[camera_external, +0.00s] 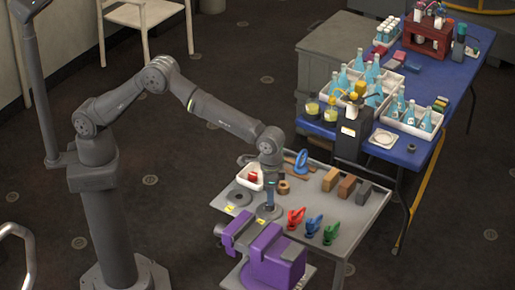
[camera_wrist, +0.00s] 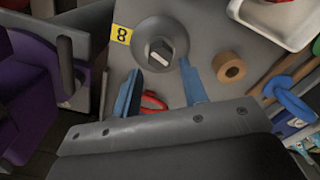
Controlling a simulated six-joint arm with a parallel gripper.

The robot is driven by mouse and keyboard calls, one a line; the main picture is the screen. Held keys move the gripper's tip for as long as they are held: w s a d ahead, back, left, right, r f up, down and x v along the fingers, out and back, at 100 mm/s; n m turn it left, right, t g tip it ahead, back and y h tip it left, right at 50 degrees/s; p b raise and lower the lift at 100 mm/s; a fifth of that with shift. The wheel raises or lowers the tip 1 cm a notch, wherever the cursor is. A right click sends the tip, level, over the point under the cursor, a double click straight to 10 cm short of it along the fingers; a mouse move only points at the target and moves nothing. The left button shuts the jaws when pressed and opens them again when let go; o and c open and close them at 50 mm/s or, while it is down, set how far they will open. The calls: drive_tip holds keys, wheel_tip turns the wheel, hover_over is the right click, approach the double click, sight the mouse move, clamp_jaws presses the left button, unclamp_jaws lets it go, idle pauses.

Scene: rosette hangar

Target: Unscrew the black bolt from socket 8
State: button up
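Socket 8 is a round grey disc (camera_wrist: 183,28) on the grey table, beside a yellow label marked 8 (camera_wrist: 121,34) in the wrist view. A dark bolt with a pale-topped head (camera_wrist: 159,50) stands in its middle. My gripper (camera_wrist: 160,78) is open, its two blue fingers apart. In the wrist picture the bolt head lies just beyond the fingertips, between their lines; contact is not visible. In the external view my gripper (camera_external: 268,207) points down over the disc, and the bolt cannot be made out there.
A purple vise (camera_external: 277,262) stands at the table's front. Red (camera_external: 295,217), blue (camera_external: 314,224) and green (camera_external: 332,232) clamps lie to the right. A brown ring (camera_wrist: 229,67) and a white tray (camera_wrist: 272,38) are near the socket. Blocks (camera_external: 347,187) sit behind.

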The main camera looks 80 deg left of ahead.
drive_tip(key=m, duration=0.7)
drive_tip(key=shift+m, duration=0.3)
drive_tip(key=m, duration=0.3)
drive_tip(key=shift+m, duration=0.3)
drive_tip(key=m, duration=0.3)
drive_tip(key=shift+m, duration=0.4)
drive_tip(key=m, duration=0.7)
drive_tip(key=shift+m, duration=0.3)
drive_tip(key=m, duration=0.6)
drive_tip(key=shift+f, duration=1)
